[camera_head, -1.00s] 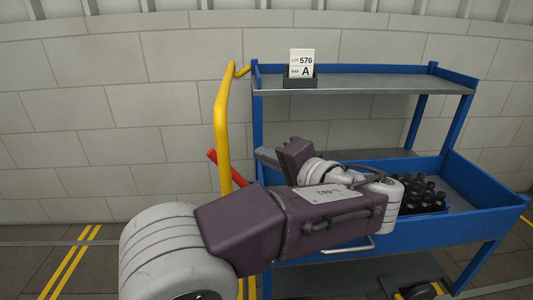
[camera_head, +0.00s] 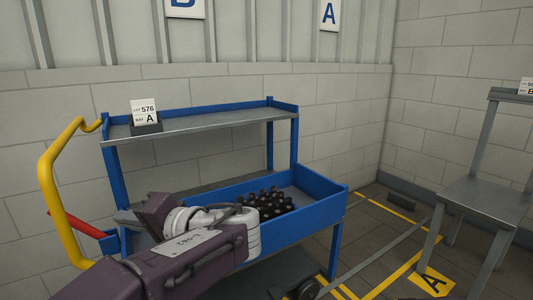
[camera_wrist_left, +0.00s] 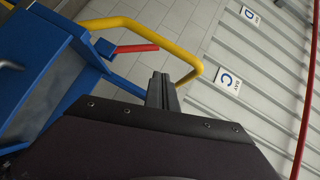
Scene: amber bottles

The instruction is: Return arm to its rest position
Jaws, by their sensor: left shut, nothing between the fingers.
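My left arm comes in from the lower left in the head view. Its gripper (camera_head: 127,219) is folded back at the near left corner of the blue cart (camera_head: 318,219), in front of the lower tray. In the left wrist view the two dark fingers (camera_wrist_left: 161,90) are together with nothing between them. The cart's yellow handle (camera_wrist_left: 150,34) lies beyond them in that view. The arm hides part of the tray's near side. My right gripper is not in view.
A cluster of dark bottles (camera_head: 268,204) stands in the cart's lower tray. A small sign (camera_head: 145,114) sits on the upper shelf (camera_head: 210,117). The yellow handle and a red bar (camera_head: 85,228) jut out at left. A grey stand (camera_head: 483,198) is at right, with open floor between.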

